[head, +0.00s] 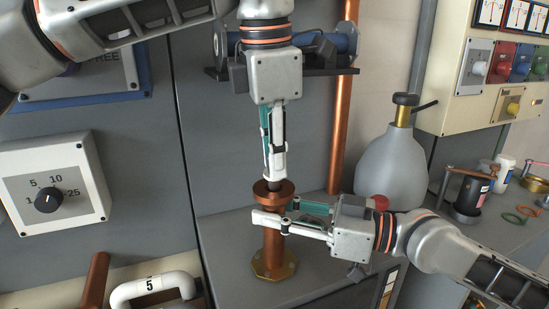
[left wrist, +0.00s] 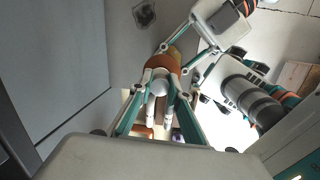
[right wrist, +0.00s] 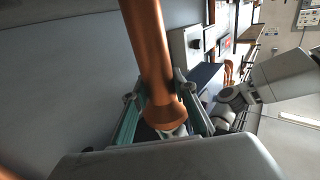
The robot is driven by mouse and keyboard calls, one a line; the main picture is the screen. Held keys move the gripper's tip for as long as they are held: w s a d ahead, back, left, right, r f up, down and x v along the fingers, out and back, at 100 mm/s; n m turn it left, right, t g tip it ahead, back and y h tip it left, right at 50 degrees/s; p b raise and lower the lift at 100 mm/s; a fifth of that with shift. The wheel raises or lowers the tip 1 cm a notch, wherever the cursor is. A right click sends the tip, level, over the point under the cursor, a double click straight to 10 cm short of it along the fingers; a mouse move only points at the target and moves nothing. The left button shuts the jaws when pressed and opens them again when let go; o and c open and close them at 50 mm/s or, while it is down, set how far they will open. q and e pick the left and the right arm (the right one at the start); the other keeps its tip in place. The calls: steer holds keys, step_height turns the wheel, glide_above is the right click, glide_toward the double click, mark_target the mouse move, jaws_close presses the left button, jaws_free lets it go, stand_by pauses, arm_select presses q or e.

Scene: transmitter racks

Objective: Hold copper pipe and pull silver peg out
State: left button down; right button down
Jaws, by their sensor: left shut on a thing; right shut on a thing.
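The copper pipe (head: 272,246) stands upright, with a wide collar at its top and a brass base flange on the grey ledge. It runs between the fingers of my right gripper (head: 268,222), which is shut on it from the right, just below the collar. The pipe is large in the right wrist view (right wrist: 152,50). My left gripper (head: 274,175) points straight down over the collar and is shut on the peg. The silver peg (left wrist: 160,87) shows as a pale round end between the left fingers in the left wrist view; in the head view the fingers mostly hide it.
A grey bottle (head: 392,168) with a brass neck stands on the ledge to the right. A taller copper tube (head: 341,110) rises behind. A white dial box (head: 55,190) is on the left panel, and a white numbered pipe (head: 150,287) lies below it. Small parts lie far right.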

arm_select(q)
steer(key=shift+r, duration=0.1)
steer(key=shift+r, duration=1.95)
arm_select(e)
steer(key=c, duration=1.6)
jaws_free()
steer(key=shift+o, duration=0.2)
steer(key=shift+d, duration=0.1)
steer(key=v, duration=1.2)
